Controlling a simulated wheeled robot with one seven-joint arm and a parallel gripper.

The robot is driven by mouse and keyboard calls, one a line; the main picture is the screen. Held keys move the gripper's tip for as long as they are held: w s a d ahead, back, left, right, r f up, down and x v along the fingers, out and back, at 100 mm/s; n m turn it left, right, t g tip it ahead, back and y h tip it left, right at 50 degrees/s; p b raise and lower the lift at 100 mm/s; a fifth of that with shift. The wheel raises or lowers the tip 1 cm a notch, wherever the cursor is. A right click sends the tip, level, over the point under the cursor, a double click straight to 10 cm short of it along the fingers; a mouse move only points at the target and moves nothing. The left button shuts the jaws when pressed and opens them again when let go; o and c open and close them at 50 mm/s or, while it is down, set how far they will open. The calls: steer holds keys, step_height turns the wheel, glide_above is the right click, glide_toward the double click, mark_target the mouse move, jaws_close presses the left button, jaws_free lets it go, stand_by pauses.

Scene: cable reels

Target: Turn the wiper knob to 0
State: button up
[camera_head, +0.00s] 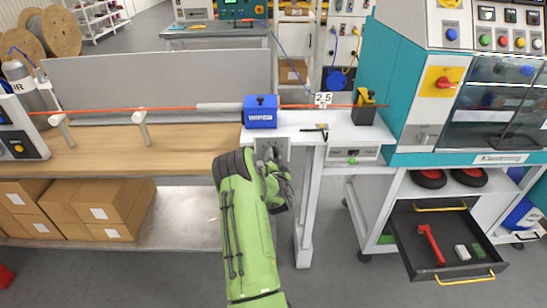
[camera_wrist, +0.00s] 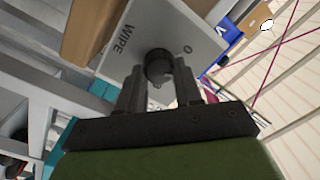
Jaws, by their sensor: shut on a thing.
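The wiper knob (camera_wrist: 158,63) is a small dark round knob on a light grey plate (camera_wrist: 205,45). The plate is marked "WIPE" on the left of the knob and "0" on the right in the wrist view. My gripper (camera_wrist: 160,80) has one finger on each side of the knob and is shut on it. Which mark the knob points to cannot be told. In the head view my gripper (camera_head: 271,158) reaches the front of the bench below the blue wiper box (camera_head: 260,120). The knob is hidden there.
An orange cable (camera_head: 100,110) runs across the bench through the wiper box. A "2.5" sign (camera_head: 323,99) stands to its right. A teal machine (camera_head: 390,90) and an open drawer (camera_head: 440,262) are on the right. Cardboard boxes (camera_head: 120,205) sit on the lower shelf.

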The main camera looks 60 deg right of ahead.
steer(key=shift+n, duration=0.3)
steer(key=shift+c, duration=0.2)
steer(key=shift+w+a+n+b, duration=0.1)
steer(key=shift+n+b, duration=1.4)
steer(key=shift+n, duration=2.1)
steer(key=o, duration=1)
steer(key=shift+r, duration=0.1)
steer(key=shift+o, duration=0.2)
steer(key=p+v, duration=0.2)
steer(key=v, duration=1.3)
steer(key=shift+a+r+p, duration=0.25)
steer(key=shift+a+p, duration=0.05)
steer(key=shift+a, duration=0.05)
